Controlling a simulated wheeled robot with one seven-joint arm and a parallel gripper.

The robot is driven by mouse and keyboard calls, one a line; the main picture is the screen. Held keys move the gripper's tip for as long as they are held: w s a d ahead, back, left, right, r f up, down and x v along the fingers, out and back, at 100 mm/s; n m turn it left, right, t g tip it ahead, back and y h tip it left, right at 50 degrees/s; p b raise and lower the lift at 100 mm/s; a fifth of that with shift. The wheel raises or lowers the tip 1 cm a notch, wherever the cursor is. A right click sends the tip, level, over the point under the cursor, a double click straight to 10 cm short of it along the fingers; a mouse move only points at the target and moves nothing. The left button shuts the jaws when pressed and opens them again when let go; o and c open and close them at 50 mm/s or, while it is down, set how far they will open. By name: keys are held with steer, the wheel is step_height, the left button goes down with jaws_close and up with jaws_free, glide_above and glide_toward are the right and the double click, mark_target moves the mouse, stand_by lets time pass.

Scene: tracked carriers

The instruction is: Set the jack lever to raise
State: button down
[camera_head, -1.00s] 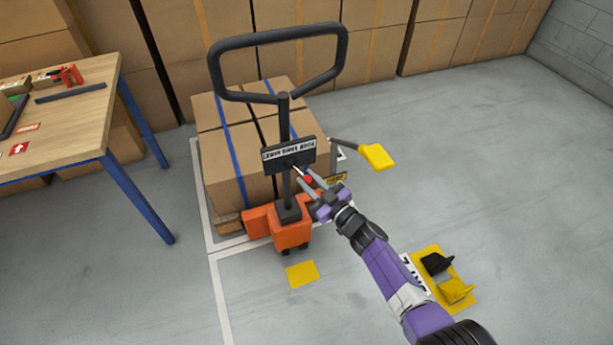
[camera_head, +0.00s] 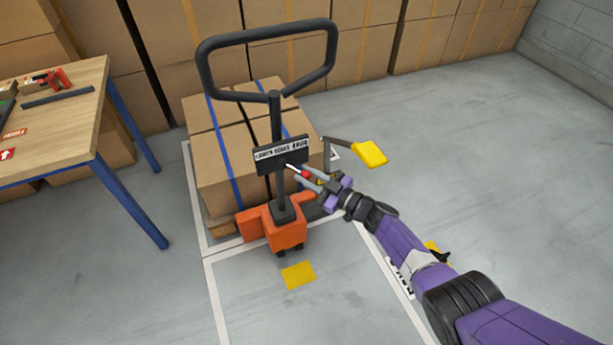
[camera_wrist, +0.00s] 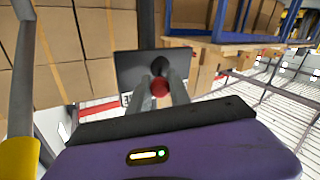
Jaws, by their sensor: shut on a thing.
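The orange pallet jack (camera_head: 275,225) stands at the loaded pallet, with a black loop handle (camera_head: 268,48) on an upright shaft. A dark panel (camera_head: 270,160) with a white label strip sits on the shaft. The jack lever is a thin light rod with a red knob (camera_head: 304,174), sticking out of the panel's lower right. The knob also shows in the wrist view (camera_wrist: 160,86), between the fingertips. My gripper (camera_head: 308,176) is shut on the lever at its red knob, right of the shaft. The label's words are too small to read surely.
Strapped cartons (camera_head: 225,165) fill the pallet behind the jack. A yellow pad on a dark arm (camera_head: 370,153) juts out just above my gripper. A wooden table (camera_head: 60,115) with blue legs is at the left. The floor in front is clear around a yellow square (camera_head: 298,275).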

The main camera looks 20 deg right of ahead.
steer(key=c, duration=1.2)
jaws_free()
steer(key=p+v, duration=0.2)
steer(key=v, duration=0.4)
steer(key=shift+r+p, duration=0.15)
steer(key=shift+p, duration=0.15)
steer(key=shift+v, duration=0.85)
